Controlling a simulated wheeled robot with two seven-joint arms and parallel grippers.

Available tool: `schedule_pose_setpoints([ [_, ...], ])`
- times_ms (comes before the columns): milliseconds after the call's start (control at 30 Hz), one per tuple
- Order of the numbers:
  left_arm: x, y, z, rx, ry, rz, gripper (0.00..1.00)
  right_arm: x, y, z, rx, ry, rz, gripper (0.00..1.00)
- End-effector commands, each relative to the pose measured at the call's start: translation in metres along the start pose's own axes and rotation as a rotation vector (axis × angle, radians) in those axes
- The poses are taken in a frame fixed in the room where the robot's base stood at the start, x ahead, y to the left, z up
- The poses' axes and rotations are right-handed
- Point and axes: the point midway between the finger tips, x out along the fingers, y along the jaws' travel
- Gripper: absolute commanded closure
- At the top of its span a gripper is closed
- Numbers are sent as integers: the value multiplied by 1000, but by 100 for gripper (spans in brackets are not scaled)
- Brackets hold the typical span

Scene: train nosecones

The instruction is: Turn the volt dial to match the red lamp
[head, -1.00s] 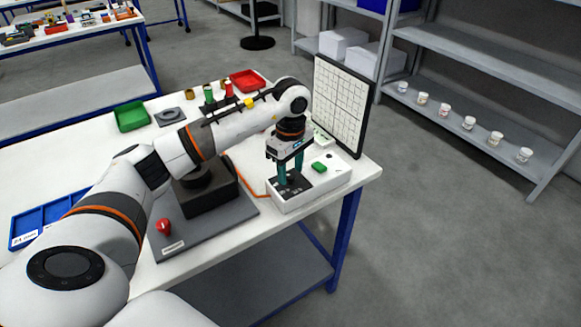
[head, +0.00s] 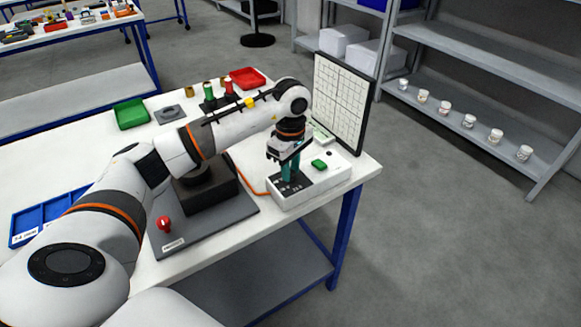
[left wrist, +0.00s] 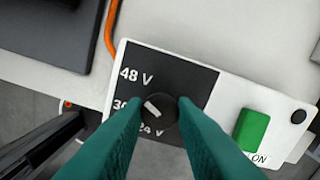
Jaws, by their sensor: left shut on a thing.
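The volt dial (left wrist: 160,108) is a round black knob with a white pointer mark on the dark panel (left wrist: 190,80) of a white box (head: 325,180). Its mark slants to the upper left. The labels 48 V and 24 V are readable; a third, between them at the left, is partly hidden by a finger. My left gripper (head: 291,172) points down over the panel, its teal fingers shut on the dial from both sides. In the left wrist view, a small orange-red spot (left wrist: 68,104) shows at the left; I cannot tell if it is the red lamp. My right gripper is not in view.
A green button (left wrist: 251,130) marked ON and a small black knob (left wrist: 298,117) sit right of the panel. An orange cable (left wrist: 110,28) runs beside the box. A gridded board (head: 340,105) stands behind. A red knob (head: 165,224) sits on a grey plate (head: 208,232).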

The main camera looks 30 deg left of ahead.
Motion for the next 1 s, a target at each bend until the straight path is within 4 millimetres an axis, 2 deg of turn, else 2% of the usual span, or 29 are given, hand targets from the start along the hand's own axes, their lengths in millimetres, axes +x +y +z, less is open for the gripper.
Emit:
schedule_pose_setpoints([
  [267,0,0,0,-182,1,-2,98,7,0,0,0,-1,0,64],
  [1000,0,0,0,-883,1,-2,98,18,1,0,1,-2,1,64],
])
